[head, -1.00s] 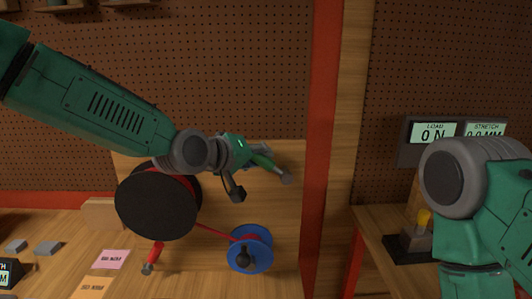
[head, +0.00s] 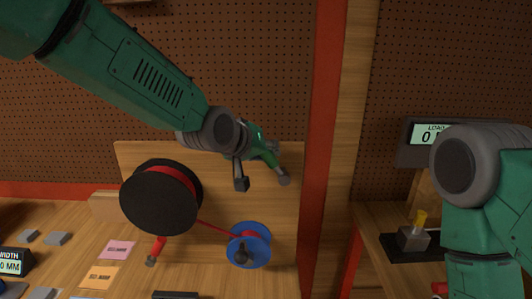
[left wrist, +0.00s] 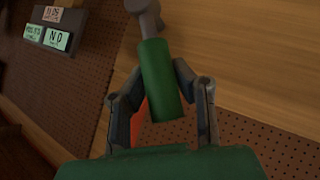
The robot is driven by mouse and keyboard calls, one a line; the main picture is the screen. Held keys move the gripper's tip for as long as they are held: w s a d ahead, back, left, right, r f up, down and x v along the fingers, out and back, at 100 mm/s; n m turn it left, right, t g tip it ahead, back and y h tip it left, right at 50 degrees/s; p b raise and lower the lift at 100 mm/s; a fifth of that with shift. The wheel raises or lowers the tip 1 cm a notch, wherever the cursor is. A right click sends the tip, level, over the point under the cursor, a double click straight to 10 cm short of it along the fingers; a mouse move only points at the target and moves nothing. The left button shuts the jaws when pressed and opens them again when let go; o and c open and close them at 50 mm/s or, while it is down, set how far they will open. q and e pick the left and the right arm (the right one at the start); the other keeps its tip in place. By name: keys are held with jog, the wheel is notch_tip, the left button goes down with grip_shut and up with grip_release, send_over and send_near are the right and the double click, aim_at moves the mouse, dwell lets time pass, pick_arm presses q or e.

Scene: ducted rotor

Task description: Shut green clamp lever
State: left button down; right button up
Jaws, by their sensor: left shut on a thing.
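The green clamp lever (head: 269,158) shows near the top right of the wooden board, slanting down to a grey end (head: 284,178). My left gripper (head: 252,165) is at the lever, and one dark finger hangs down beside it. In the left wrist view the lever (left wrist: 160,82) lies between the two fingers of the gripper (left wrist: 157,72), with its grey part (left wrist: 147,17) beyond them. The gripper is shut on the lever. The far finger is mostly hidden in the head view. My right gripper is not in view; only the right arm shows.
A black spool (head: 160,200) and a blue reel (head: 249,246) with red line between them are below my left arm. A red post (head: 323,110) stands right of the board. A grey fixture with a yellow knob (head: 420,219) sits on the right table.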

pick_arm(q)
jog(key=shift+s+d+f, duration=0.2)
jog(key=shift+s+f, duration=0.15)
jog(key=shift+f, duration=0.1)
jog(key=c, duration=1.3)
grip_release()
jog(key=shift+d+r, duration=0.25)
jog(key=shift+r, duration=0.1)
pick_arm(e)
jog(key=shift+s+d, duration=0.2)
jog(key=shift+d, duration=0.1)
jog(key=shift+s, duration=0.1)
pick_arm(q)
jog(key=v, duration=1.1)
jog(key=shift+s+r, duration=0.25)
jog(key=shift+s, duration=0.1)
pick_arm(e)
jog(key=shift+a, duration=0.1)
